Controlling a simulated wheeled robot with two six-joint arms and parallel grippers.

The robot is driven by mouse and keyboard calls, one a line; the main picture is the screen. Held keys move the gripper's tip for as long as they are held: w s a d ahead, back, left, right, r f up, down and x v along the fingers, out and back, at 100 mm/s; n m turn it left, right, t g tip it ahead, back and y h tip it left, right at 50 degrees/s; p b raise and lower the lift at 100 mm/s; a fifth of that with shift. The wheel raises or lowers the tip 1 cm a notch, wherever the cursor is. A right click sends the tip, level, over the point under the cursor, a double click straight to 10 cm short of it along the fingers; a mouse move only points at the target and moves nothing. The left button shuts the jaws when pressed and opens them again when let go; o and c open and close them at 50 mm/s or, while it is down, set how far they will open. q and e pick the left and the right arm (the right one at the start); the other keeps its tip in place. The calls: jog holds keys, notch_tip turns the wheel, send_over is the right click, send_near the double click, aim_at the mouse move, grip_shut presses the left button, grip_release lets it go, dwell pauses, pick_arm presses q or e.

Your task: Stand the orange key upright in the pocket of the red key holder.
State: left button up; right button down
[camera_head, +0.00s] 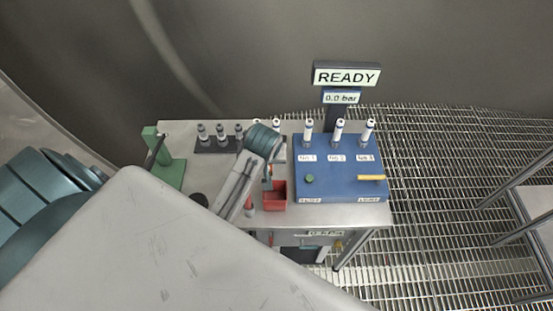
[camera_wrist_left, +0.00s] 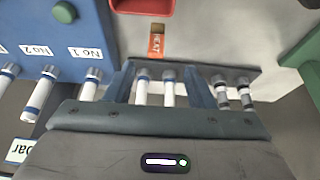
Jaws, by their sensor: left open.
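The orange key (camera_wrist_left: 156,43), marked "HEAT", shows in the left wrist view on the pale tabletop, between the red key holder (camera_wrist_left: 143,5) and a rack of tubes. In the head view a small orange patch of the key (camera_head: 268,171) shows beside my left arm's wrist, just behind the red key holder (camera_head: 275,201). The holder is an open red box on the bench; its inside is only partly seen. My left gripper (camera_wrist_left: 160,68) is open, its fingers apart with nothing held between them. My right gripper is out of view.
A blue console (camera_head: 340,180) with white tubes, a green knob and a yellow lever stands right of the holder. A tube rack (camera_head: 216,146) is at the bench's back left. A green stand (camera_head: 166,160) is at the left. A red-tipped item (camera_head: 249,206) stands left of the holder.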

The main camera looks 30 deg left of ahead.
pick_arm(q)
jog(key=p, duration=0.1)
send_over(269, 170)
jog(key=s+d, duration=0.1)
notch_tip(269, 170, down, 5)
jog(key=p+x, duration=0.2)
jog(key=shift+a+f, duration=0.25)
jog(key=shift+f, duration=0.15)
jog(key=p+x, duration=0.1)
jog(key=x, duration=0.1)
jog(key=shift+f, duration=0.4)
grip_shut()
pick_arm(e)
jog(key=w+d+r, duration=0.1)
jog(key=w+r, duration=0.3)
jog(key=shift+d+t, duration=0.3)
